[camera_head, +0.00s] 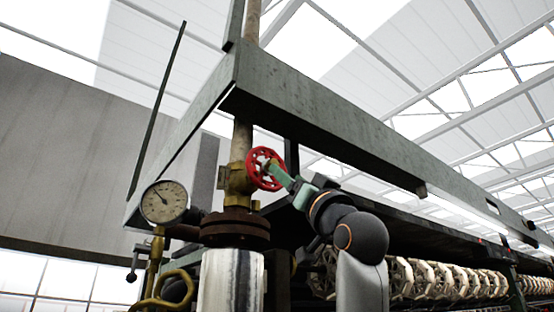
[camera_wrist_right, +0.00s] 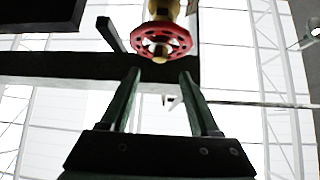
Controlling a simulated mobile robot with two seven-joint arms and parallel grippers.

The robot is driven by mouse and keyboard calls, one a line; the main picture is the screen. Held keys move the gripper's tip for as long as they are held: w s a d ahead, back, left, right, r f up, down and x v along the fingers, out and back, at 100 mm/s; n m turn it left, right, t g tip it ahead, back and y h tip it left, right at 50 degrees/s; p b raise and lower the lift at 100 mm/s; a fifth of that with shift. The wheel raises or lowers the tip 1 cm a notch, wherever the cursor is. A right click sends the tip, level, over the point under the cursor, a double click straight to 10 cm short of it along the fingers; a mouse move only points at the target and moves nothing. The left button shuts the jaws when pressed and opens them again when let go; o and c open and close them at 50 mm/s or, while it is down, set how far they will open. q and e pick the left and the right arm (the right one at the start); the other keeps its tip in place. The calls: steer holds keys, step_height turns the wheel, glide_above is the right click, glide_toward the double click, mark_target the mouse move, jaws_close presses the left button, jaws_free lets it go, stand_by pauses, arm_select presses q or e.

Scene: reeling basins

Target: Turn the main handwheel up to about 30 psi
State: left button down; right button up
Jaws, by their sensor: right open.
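The red main handwheel (camera_head: 265,168) sits on a brass valve (camera_head: 236,180) on the vertical pipe, in the middle of the head view. In the right wrist view the handwheel (camera_wrist_right: 163,42) is just beyond the fingertips. A round pressure gauge (camera_head: 164,202) with a pale face stands left of the valve; its needle points to the upper left, and its numbers are too small to read. My right gripper (camera_head: 277,170) reaches in from the right, its fingers at the wheel's right side. In the wrist view its fingers (camera_wrist_right: 160,74) are apart with nothing between them. My left gripper is not in view.
Bent brass tubing (camera_head: 165,290) is at lower left. A row of pale reels (camera_head: 440,278) runs off right.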

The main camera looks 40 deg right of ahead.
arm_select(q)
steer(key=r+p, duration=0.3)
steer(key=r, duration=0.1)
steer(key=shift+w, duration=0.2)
arm_select(e)
steer(key=x, duration=0.6)
steer(key=shift+w+r, duration=0.15)
steer(key=shift+w, duration=0.25)
steer(key=shift+d, duration=0.1)
jaws_close()
